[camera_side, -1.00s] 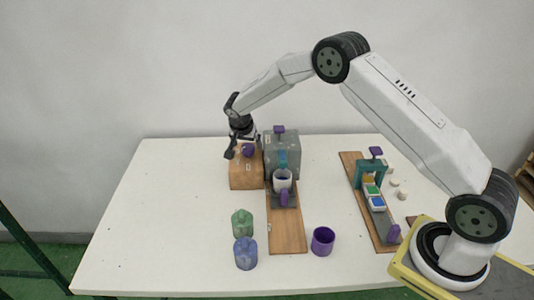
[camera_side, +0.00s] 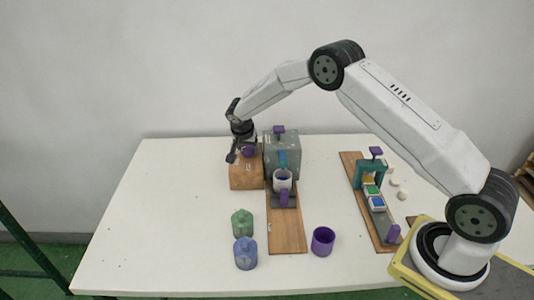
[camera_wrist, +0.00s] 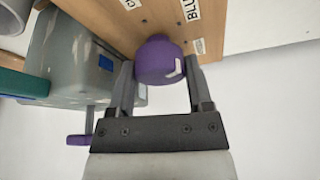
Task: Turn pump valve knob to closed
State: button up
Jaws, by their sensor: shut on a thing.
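The purple valve knob (camera_wrist: 160,60) is on the face of a wooden box (camera_wrist: 120,25). It has a small white mark on its side and sits between my gripper's two fingers (camera_wrist: 162,80) in the wrist view. My gripper is shut on the knob. In the side view, my gripper (camera_side: 240,153) is at the wooden box (camera_side: 246,178), and the knob (camera_side: 248,152) is partly hidden by it. Printed labels lie beside the knob on the box; one reads "BLU", and the others are cut off or too small to read.
A grey machine (camera_side: 282,150) with a white cup (camera_side: 282,180) under it stands just right of the box. A teal press (camera_side: 369,173) stands at right. The table's left side is clear.

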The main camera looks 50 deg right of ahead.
jog(key=shift+n, duration=0.5)
jog(key=shift+s+n+t+y, duration=0.1)
jog(key=shift+n+t+y, duration=0.3)
jog(key=shift+n, duration=0.9)
jog(key=shift+n+t+y, duration=0.3)
jog(key=shift+n+y, duration=0.2)
jog(key=shift+n, duration=0.8)
jog(key=shift+d+n+t+y, duration=0.15)
jog(key=shift+n+y, duration=0.35)
jog(key=shift+n, duration=0.85)
jog(key=shift+n+t+y, duration=0.15)
jog(key=shift+n+y, duration=0.35)
jog(key=shift+n, duration=1.15)
jog(key=o, duration=1.3)
jog(key=shift+r, duration=0.1)
jog(key=shift+v, duration=3.8)
jog(key=shift+s, duration=0.1)
